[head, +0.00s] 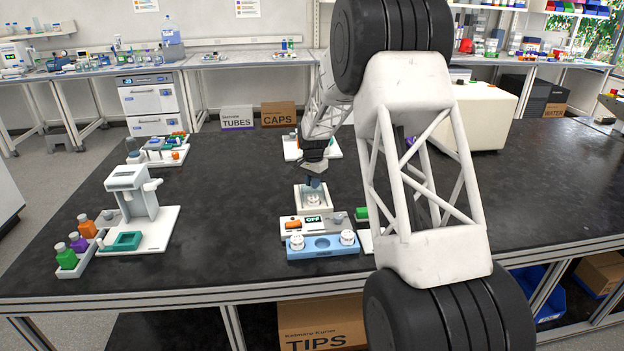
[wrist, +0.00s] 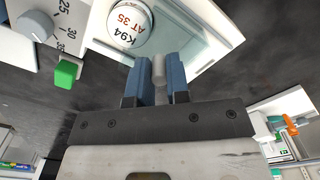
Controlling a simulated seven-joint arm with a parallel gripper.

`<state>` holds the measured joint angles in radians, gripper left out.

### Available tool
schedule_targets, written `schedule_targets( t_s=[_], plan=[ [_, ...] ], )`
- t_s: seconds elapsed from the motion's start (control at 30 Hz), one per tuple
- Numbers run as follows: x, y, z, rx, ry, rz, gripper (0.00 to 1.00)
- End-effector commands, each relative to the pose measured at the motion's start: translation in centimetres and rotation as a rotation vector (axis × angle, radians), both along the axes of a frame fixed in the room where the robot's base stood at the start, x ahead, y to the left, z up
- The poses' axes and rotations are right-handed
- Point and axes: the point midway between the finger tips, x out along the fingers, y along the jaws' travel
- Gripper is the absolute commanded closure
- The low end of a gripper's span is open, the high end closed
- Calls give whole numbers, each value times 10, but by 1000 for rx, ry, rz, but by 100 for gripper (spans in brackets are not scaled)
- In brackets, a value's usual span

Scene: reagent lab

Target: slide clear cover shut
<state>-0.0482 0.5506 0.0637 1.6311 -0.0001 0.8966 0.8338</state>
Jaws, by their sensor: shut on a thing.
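A white device (head: 297,201) stands near the front of the black bench, with my gripper (head: 313,182) over its far part. In the wrist view my gripper (wrist: 157,78) has its two blue fingers on either side of a small grey peg (wrist: 158,72), holding it. The clear cover (wrist: 185,46) shows as a pale glassy sheet by the peg. Beside it a round white piece (wrist: 130,24) reads "K94 AT 35". How far the cover reaches over the device cannot be told, because my fingers hide part of it.
A panel (head: 312,220) reading "OFF", with an orange switch, and a blue holder (head: 323,254) with two white round pieces stand in front. A numbered dial (wrist: 36,25) and green block (wrist: 66,74) are close by. A white stand (head: 135,200) is left. Bench between is clear.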

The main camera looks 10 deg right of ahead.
Motion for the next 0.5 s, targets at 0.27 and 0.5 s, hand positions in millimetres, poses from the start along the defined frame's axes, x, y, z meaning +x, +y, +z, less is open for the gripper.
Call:
schedule_targets(
  t_s=[0.27, 0.5],
  plan=[
    [-27, 0, 2, 0, -1, 0, 100],
    [-41, 0, 1, 0, 0, 0, 100]
  ],
)
